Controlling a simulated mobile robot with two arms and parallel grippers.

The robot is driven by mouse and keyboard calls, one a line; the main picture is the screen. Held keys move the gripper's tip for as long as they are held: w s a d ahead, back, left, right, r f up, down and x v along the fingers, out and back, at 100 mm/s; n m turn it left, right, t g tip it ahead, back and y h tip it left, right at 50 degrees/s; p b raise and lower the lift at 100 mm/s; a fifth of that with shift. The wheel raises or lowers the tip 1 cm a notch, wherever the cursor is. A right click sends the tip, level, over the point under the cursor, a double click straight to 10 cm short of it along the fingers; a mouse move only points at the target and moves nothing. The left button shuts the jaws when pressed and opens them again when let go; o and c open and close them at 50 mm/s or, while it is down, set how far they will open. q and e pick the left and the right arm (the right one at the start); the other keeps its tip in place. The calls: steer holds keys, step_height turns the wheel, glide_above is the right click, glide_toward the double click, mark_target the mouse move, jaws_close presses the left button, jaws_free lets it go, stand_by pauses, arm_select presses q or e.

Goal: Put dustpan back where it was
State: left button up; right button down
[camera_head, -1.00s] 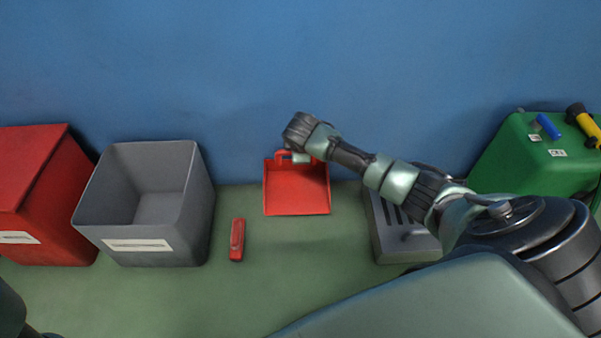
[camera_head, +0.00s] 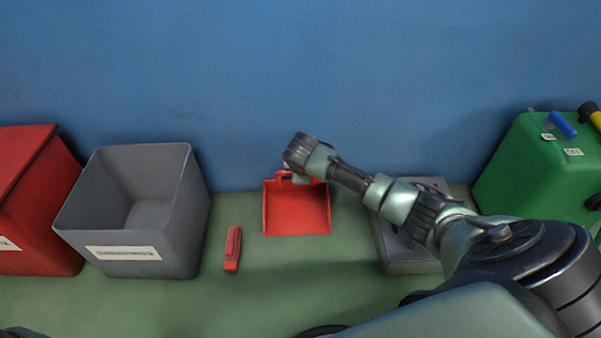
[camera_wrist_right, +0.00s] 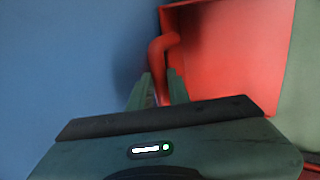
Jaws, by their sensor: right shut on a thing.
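The red dustpan (camera_head: 297,212) is by the blue wall, between the grey bin and a grey slotted box. In the head view I cannot tell whether it touches the green floor. My right gripper (camera_head: 290,178) is at its back edge. In the right wrist view the gripper (camera_wrist_right: 158,92) is shut on the dustpan's red curved handle (camera_wrist_right: 160,55), with the pan (camera_wrist_right: 235,50) to the right. The fingertips are partly hidden in the head view. My left gripper is not in view.
A grey open bin (camera_head: 125,235) with a label and a red bin (camera_head: 35,200) stand at the left. A small red object (camera_head: 232,248) lies on the floor beside the grey bin. The grey slotted box (camera_head: 415,255) and a green container (camera_head: 535,170) stand at the right.

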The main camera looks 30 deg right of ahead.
steer(key=c, duration=1.6)
jaws_free()
steer(key=shift+f, duration=0.1)
